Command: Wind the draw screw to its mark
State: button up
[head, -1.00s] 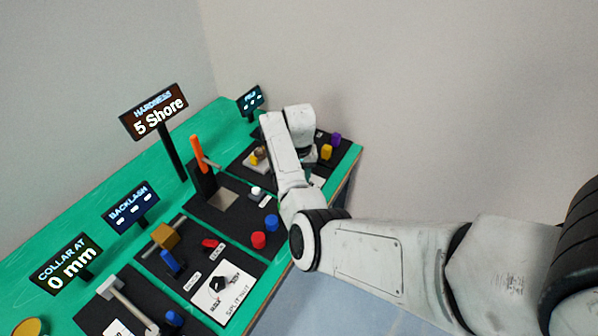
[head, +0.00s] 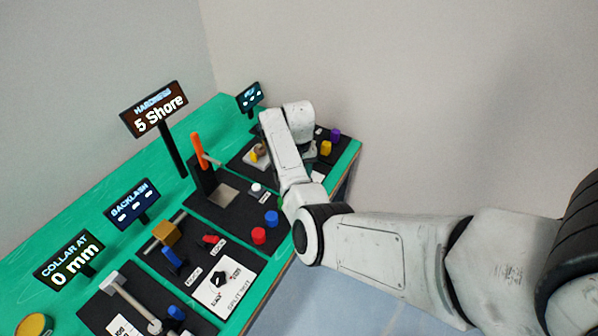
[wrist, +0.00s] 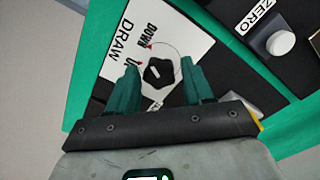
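The draw screw's black lobed knob (wrist: 160,74) shows in the wrist view, with a pale pointer line on its top. It sits on a white card (wrist: 126,44) lettered "DRAW", with "DOWN" and a partly covered second word beside small red marks. My gripper (wrist: 159,66) is open, its two green fingers on either side of the knob. I cannot tell whether they touch it. In the head view my arm hides the gripper and the knob. A small dark display (head: 249,98) stands at the far end; its reading looks like dashes.
A white "ZERO" button (wrist: 281,43) lies right of the knob in the wrist view. In the head view, the hardness stand with an orange lever (head: 197,152), red (head: 259,236) and blue (head: 271,218) knobs, and the split nut card (head: 223,284) are nearer along the green bench.

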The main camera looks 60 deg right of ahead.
jog(key=shift+o, duration=1)
notch_tip(320, 180, up, 11)
jog(key=b, duration=0.1)
jog(key=shift+f, duration=0.15)
